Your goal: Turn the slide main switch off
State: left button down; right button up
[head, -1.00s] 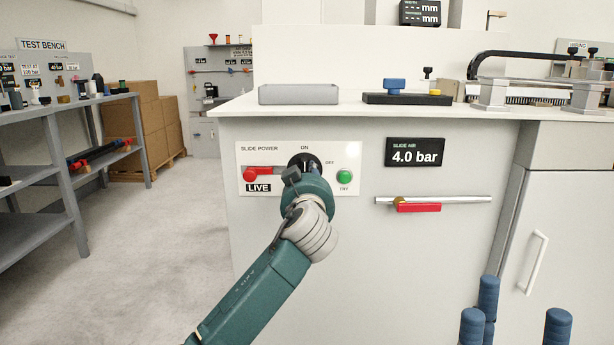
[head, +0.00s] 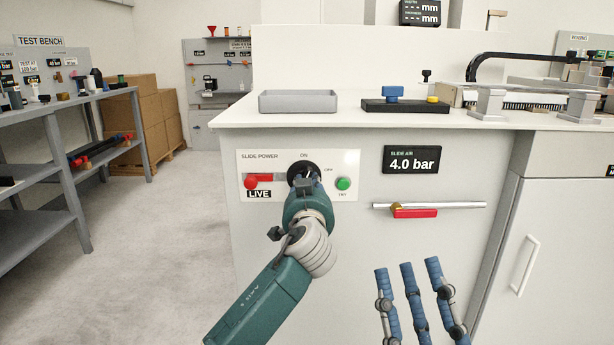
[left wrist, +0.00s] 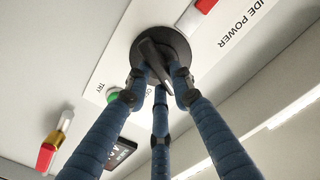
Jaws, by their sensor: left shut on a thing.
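The slide main switch is a black round knob (head: 301,167) on the white SLIDE POWER panel (head: 348,159), between the ON and OFF labels. In the left wrist view, its black handle bar (left wrist: 155,60) lies between my blue fingers. My left gripper (left wrist: 160,82) is closed around this bar; in the head view, my wrist hides the fingers and the lower knob. The exact knob angle is hard to tell. The panel shows a LIVE sign (head: 259,194) beside a red part (head: 251,182). My right gripper (head: 406,268) is open and empty at the lower right, fingers pointing up.
A green TRY button (head: 343,184) sits right of the knob. Further right are the 4.0 bar display (head: 411,160) and a red-handled valve (head: 414,213) on a pipe. A grey tray (head: 298,102) stands on the countertop above.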

jog(key=w+d+f+g+h+p, duration=0.1)
jog(key=w+f+g+h+p, duration=0.15)
jog(key=f+g, duration=0.6)
jog(key=w+f+g+h+p, duration=0.2)
jog(key=w+f+g, duration=0.15)
jog(key=f, duration=1.05)
jog(key=s+d+f+m+g+h+p, duration=0.1)
jog(key=s+d+f+g+p, duration=0.2)
jog(key=s+f+g, duration=0.45)
jog(key=s+d+f+g+h+p, duration=0.1)
jog(key=s+d+f+g+p, duration=0.3)
jog(key=s, duration=0.7)
pick_arm(q)
jog(key=shift+f+m, duration=0.2)
jog(key=shift+m, duration=2.1)
jog(key=shift+f+m, duration=0.25)
jog(key=shift+m, duration=2.05)
jog(key=shift+f+m, duration=0.2)
jog(key=shift+m, duration=2.1)
pick_arm(e)
notch_tip(320, 180, down, 6)
jog(key=shift+w+a, duration=0.2)
jog(key=shift+w, duration=0.25)
